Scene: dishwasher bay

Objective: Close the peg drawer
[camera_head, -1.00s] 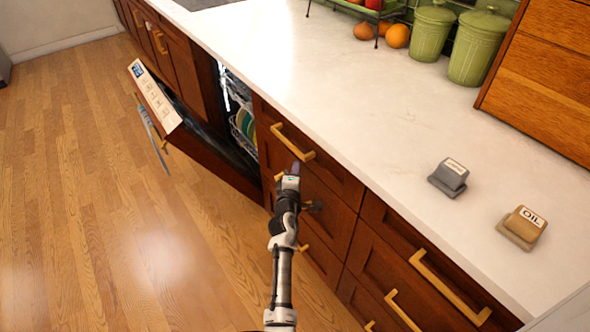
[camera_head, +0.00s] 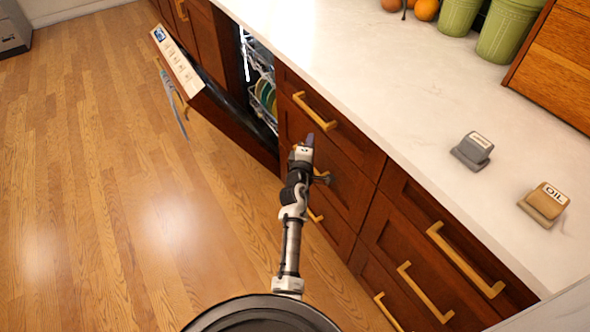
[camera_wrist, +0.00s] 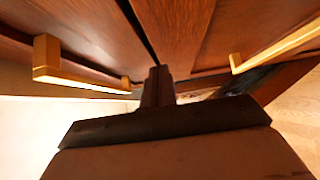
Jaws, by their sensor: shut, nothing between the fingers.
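A column of dark wood drawers with brass handles stands just right of the dishwasher. Its top drawer (camera_head: 343,136) and middle drawer (camera_head: 337,190) look flush with the cabinet in the head view. No label shows which one is the peg drawer. My gripper (camera_head: 308,140) is shut and empty, in front of this column just below the top drawer's handle (camera_head: 315,111). In the wrist view my gripper (camera_wrist: 160,72) points at the dark gap between two wood fronts, with one brass handle (camera_wrist: 80,83) at left and another (camera_wrist: 275,50) at right. Contact cannot be told.
The dishwasher door (camera_head: 215,105) hangs partly open to the left of my arm, with a dish rack (camera_head: 264,92) inside. More drawers (camera_head: 425,260) are at right. The white counter (camera_head: 400,100) holds a grey block (camera_head: 473,150) and an OIL block (camera_head: 544,203). The wood floor at left is clear.

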